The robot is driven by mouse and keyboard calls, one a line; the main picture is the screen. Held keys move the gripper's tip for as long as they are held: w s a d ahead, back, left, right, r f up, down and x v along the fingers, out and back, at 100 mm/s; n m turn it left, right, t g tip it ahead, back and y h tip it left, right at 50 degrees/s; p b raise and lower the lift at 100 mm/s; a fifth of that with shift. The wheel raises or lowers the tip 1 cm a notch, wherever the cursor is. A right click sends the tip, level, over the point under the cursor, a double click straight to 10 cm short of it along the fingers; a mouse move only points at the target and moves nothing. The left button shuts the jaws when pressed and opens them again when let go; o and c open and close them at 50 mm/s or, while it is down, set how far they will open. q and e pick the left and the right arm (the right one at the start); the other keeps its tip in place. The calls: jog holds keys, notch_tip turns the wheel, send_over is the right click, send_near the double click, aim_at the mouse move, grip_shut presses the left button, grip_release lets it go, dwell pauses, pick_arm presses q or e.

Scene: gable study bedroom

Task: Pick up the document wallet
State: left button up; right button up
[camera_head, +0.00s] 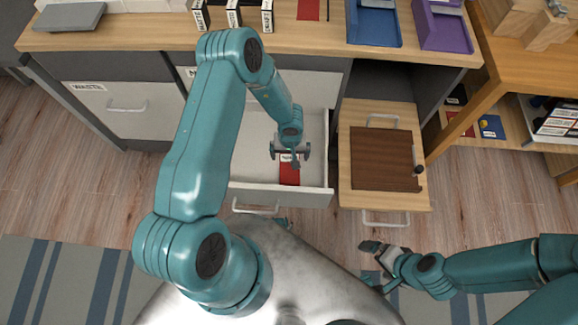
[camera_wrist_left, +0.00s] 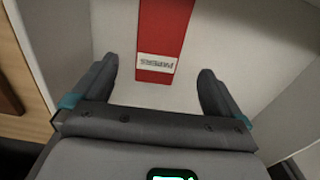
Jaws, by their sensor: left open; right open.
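The document wallet (camera_head: 289,175) is red with a white label, and lies in the open white drawer. The left wrist view shows the red wallet (camera_wrist_left: 163,28) flat on the drawer floor, its label reading PAPERS. My left gripper (camera_head: 290,154) is over the drawer at the wallet's far part, covering some of it. In the left wrist view my left gripper (camera_wrist_left: 160,72) is open, with one finger on each side of the wallet's line and nothing held. My right gripper (camera_head: 374,262) is open and empty, low in front of the wooden pull-out.
The drawer front (camera_head: 280,196) and side walls surround the wallet. To the right, a wooden pull-out (camera_head: 348,190) carries a dark brown board (camera_head: 385,158). The desk top (camera_head: 150,35) above holds a blue tray (camera_head: 374,28), a purple tray (camera_head: 445,30) and label boxes.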

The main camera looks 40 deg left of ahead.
aim_at(290, 167)
pick_arm(q)
jog(key=shift+w+a+f+b, duration=0.1)
jog(key=shift+f+b, duration=0.3)
jog(key=shift+f, duration=0.5)
notch_tip(290, 167, down, 6)
jog(key=shift+w+f+b, duration=0.1)
jog(key=shift+f+b, duration=0.05)
jog(key=shift+b, duration=1.05)
jog(key=c, duration=1.1)
